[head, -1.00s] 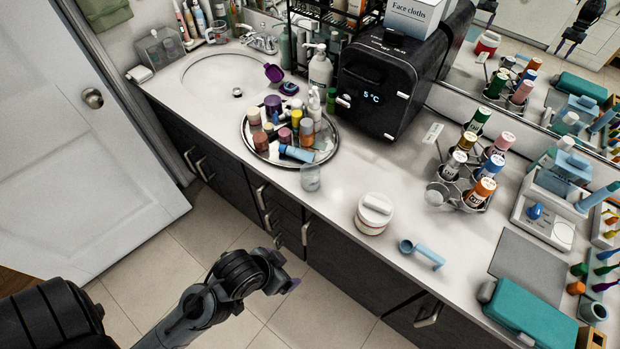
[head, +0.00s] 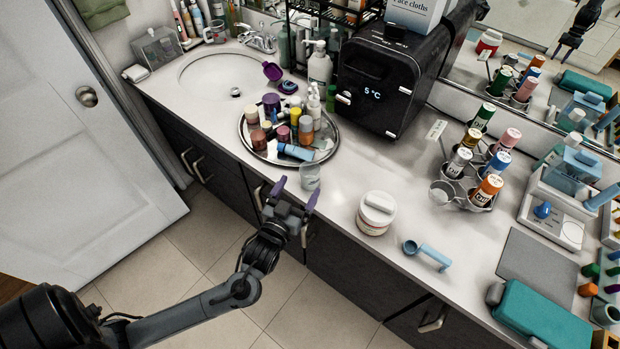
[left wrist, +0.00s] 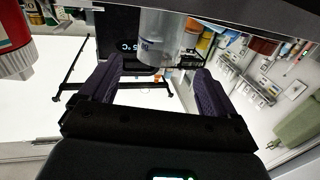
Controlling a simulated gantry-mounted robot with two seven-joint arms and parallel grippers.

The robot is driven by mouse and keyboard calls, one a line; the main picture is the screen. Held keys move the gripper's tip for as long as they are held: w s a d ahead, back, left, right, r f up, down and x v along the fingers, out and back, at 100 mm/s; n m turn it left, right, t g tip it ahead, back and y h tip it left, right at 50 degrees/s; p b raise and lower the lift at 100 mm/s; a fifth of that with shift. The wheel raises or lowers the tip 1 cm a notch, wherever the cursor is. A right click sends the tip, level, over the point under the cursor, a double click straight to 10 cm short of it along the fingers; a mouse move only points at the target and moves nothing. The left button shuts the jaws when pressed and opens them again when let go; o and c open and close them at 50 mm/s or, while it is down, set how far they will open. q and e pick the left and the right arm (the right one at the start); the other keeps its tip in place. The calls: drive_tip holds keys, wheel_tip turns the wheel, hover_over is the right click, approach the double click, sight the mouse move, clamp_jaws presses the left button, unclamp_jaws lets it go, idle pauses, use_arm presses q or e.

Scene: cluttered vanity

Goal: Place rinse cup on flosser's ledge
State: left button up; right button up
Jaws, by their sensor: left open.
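The rinse cup appears to be the small clear cup (head: 310,176) near the counter's front edge, just below the round tray. It stands upright. My left gripper (head: 296,192) is open, its purple fingertips pointing at the cup from the front edge side. In the left wrist view the clear cup (left wrist: 160,42) is ahead, between and beyond the two fingers (left wrist: 154,90), not gripped. The flosser (head: 552,226), a white unit with a blue button, stands far right on the counter; I cannot clearly make out its ledge. My right gripper is not in view.
A round tray (head: 248,140) of bottles sits behind the cup. A bottle rack (head: 447,193), grey mat (head: 536,268) and teal case (head: 540,318) are farther right.

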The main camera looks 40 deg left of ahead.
sight(305, 178)
use_arm(q)
drive_tip(key=shift+x, duration=2.25)
drive_tip(key=shift+d+r+x, duration=0.1)
drive_tip(key=shift+x, duration=1)
drive_tip(key=shift+d+r+x, duration=0.1)
drive_tip(key=shift+x, duration=0.95)
drive_tip(key=c, duration=1.1)
drive_tip(key=shift+c, duration=0.2)
drive_tip(key=shift+r, duration=0.1)
